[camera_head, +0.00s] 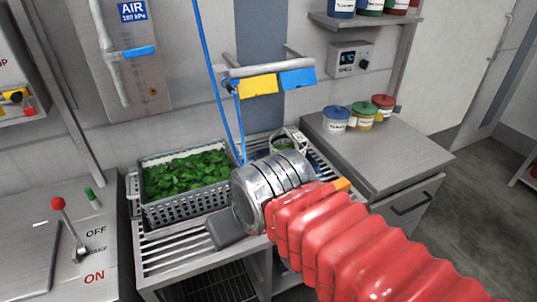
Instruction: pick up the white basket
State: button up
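A pale grey-white perforated basket (187,207) full of green leaves sits upright on the slatted rack at the left. A second, light-coloured container (289,134) with a raised handle or rim and some green inside stands behind my wrist, mostly hidden. I cannot tell which of the two is the white basket. My gripper (225,230) shows as a dark grey block at the end of the metal wrist, in front of the leafy basket's right end. Its fingers are not clearly visible, so I cannot tell whether it is open or shut, or whether it touches anything.
The slatted metal rack (166,258) has bare slats at the front left. Blue hoses (222,95) hang behind it. A control panel with a red-knobbed lever (68,230) stands left. A steel cabinet (390,160) with several lidded jars stands right.

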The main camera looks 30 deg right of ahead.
aim_at(299, 136)
jog(key=u, duration=1)
jog(key=k, duration=0.95)
jog(key=z, duration=0.65)
jog(key=i, duration=1)
jog(key=z, duration=0.05)
